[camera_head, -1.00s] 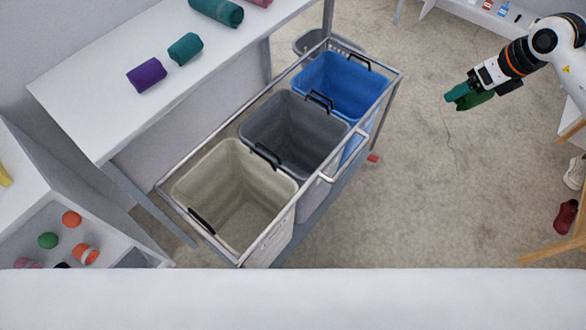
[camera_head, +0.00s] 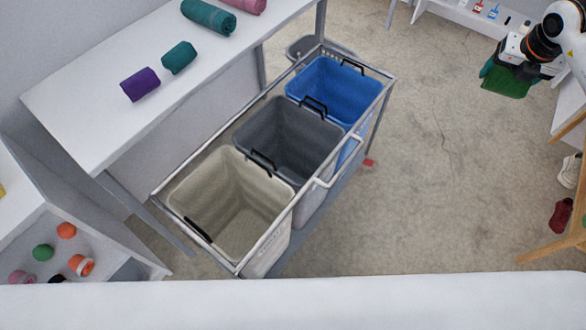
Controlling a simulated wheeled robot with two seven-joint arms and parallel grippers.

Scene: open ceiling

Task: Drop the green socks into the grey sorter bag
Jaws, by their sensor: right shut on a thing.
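My right gripper (camera_head: 499,66) is at the upper right, shut on the green socks (camera_head: 508,84), which hang below its fingers over open floor. The grey sorter bag (camera_head: 288,141) is the middle of three bags in a metal-framed cart, between a beige bag and a blue bag. It is open at the top and looks empty. The gripper and socks are well to the right of the cart, apart from it. My left gripper does not show.
The beige bag (camera_head: 228,201) and blue bag (camera_head: 338,91) flank the grey one. A white shelf (camera_head: 95,120) at left holds rolled cloths, including a purple roll (camera_head: 140,85) and a teal roll (camera_head: 179,58). Floor (camera_head: 420,190) right of the cart is clear. A wooden frame (camera_head: 562,243) stands far right.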

